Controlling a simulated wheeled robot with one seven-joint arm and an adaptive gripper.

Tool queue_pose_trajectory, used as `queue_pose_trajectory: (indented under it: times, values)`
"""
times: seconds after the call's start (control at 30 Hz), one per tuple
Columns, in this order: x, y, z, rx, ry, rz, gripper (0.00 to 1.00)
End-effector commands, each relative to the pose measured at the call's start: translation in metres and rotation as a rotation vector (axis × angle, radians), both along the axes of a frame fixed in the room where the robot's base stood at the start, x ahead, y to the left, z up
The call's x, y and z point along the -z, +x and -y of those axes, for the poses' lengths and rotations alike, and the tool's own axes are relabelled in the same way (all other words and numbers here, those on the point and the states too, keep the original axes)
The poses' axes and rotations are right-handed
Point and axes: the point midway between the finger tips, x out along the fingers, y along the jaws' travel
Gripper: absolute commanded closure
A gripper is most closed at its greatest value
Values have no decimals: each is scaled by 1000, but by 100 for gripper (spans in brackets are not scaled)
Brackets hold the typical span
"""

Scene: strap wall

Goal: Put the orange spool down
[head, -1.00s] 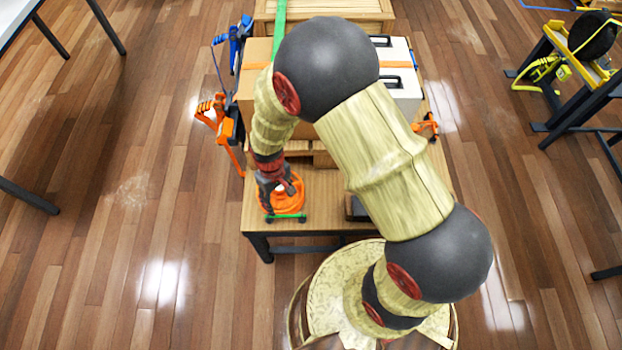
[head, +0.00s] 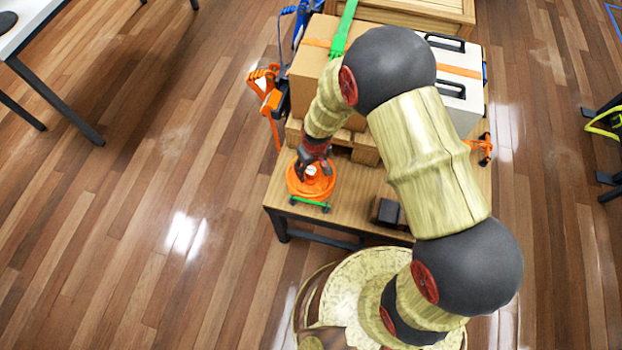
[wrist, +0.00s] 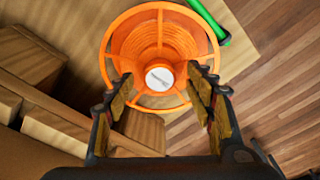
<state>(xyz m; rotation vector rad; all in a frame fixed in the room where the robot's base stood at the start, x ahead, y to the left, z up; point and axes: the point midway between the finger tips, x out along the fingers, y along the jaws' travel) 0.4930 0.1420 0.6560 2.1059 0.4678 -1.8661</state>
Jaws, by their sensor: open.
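The orange spool (head: 297,186) rests near the front left corner of the wooden table (head: 350,190). In the wrist view the spool (wrist: 131,30) shows from above, with its round rim, spokes and pale hub. My gripper (head: 311,168) is over the spool, pointing down at it. In the wrist view my gripper (wrist: 165,82) is open, with its padded fingers spread on either side of the hub. No finger visibly clamps the spool, though I cannot tell the exact gap between them.
A green bar (head: 310,203) lies just in front of the spool. A strapped brown box (head: 308,82) and a white case (head: 462,108) stand behind on wood. A dark block (head: 388,212) sits to the right. An orange ratchet strap (head: 268,98) hangs at left.

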Motion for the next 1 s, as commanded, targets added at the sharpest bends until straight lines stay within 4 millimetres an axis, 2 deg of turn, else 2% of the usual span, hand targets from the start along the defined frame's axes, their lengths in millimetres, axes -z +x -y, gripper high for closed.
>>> queue_pose_trajectory:
  times: [0.03, 0.1, 0.33, 1.0]
  values:
    - [10, 0, 0, 1, -1, -2, 46]
    - [14, 1, 0, 1, 0, -1, 46]
    - [13, 2, 0, 1, 0, 0, 47]
    - [14, 2, 0, 1, 0, 0, 85]
